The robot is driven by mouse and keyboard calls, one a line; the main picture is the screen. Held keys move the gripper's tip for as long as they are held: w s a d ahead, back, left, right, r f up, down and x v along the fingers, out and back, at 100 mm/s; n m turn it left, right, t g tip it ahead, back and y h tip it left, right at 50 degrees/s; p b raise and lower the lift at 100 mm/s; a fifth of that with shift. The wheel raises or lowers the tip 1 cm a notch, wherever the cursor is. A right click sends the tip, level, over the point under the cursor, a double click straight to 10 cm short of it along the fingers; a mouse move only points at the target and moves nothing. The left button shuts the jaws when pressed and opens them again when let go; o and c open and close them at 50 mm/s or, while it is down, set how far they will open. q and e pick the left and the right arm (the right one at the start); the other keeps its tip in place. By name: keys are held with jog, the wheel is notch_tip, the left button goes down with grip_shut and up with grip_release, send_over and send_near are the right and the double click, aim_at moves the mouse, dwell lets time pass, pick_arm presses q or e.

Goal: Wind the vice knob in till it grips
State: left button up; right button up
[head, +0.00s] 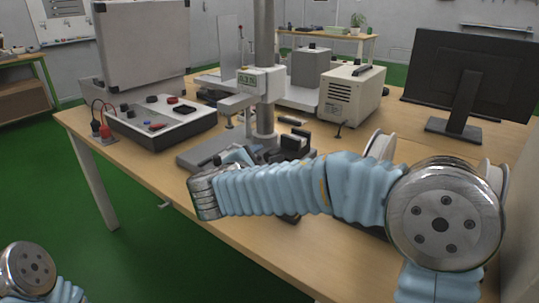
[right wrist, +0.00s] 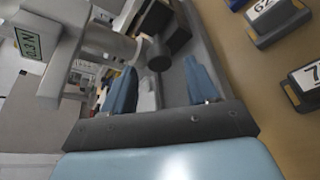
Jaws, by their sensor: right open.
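The black vice (head: 295,142) sits on the grey base plate of a test stand, partly hidden behind my right arm. In the right wrist view, a dark round knob (right wrist: 158,56) shows ahead, between the lines of my two blue fingers. My right gripper (right wrist: 162,78) is open, with a finger on either side and nothing held. I cannot tell whether either finger touches the knob. In the head view the right gripper (head: 235,155) is low over the base plate, mostly hidden by my sleeve. My left gripper is out of view; only part of that arm shows at bottom left.
The stand's column (head: 264,115) carries a gauge with a green display (head: 246,79). Black numbered blocks (right wrist: 276,20) lie close by in the wrist view.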

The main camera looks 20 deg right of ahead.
aim_at(274, 154)
jog(key=shift+x, duration=2.4)
jog(key=shift+a, duration=0.1)
jog(key=shift+c, duration=0.4)
jog(key=c, duration=0.9)
jog(key=shift+f, duration=0.1)
jog(key=shift+c, duration=0.2)
jog(key=m+b, duration=0.1)
jog(key=b, duration=0.2)
jog(key=t+b, duration=0.1)
jog(key=b, duration=0.3)
jog(key=shift+f+m, duration=0.25)
jog(key=shift+m, duration=0.15)
jog(key=shift+r, duration=0.35)
jog(key=o, duration=1)
